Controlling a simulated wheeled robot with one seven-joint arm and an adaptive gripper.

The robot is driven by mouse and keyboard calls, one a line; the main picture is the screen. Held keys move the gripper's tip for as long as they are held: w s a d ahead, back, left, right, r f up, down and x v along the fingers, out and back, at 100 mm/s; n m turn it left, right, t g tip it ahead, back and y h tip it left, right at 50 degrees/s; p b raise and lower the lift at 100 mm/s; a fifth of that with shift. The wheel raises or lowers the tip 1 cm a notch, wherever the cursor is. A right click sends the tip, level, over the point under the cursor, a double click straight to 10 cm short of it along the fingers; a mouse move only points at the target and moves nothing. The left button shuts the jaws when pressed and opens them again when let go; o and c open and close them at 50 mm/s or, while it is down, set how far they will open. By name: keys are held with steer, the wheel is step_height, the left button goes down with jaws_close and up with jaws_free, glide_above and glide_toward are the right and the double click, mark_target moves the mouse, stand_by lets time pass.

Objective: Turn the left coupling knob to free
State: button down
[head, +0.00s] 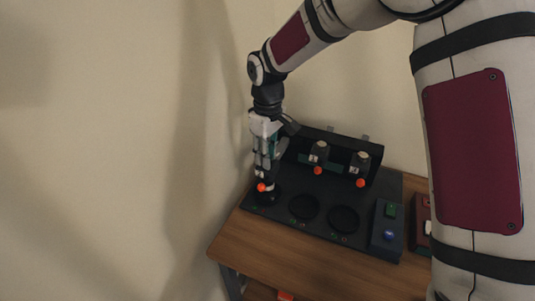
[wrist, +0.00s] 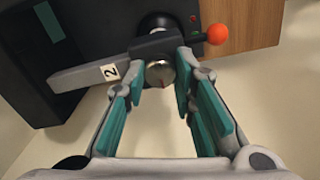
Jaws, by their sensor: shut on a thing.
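The left coupling knob (head: 262,187) shows in the head view mostly as an orange ball over the leftmost round spot of the black panel. In the wrist view it is a grey-and-black bar (wrist: 85,78) labelled 2, with an orange ball (wrist: 218,34) at its right end and a silvery round hub at its middle. My gripper (wrist: 160,85) is shut on it, a finger on each side of the hub. In the head view my gripper (head: 264,176) points down at the panel's left end and hides most of the knob. The knob's pointer setting cannot be read.
Two similar parts with orange balls (head: 318,170) (head: 360,182) stand at the rack behind. Two dark round discs (head: 303,207) (head: 343,218) lie right of my gripper. A box with green and blue buttons (head: 388,230) and a red box (head: 420,222) stand farther right. The wooden table (head: 300,262) is bare in front.

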steer(key=c, duration=1.3)
jaws_free()
steer(key=shift+c, duration=0.2)
steer(key=shift+r, duration=0.15)
step_height(320, 180, up, 12)
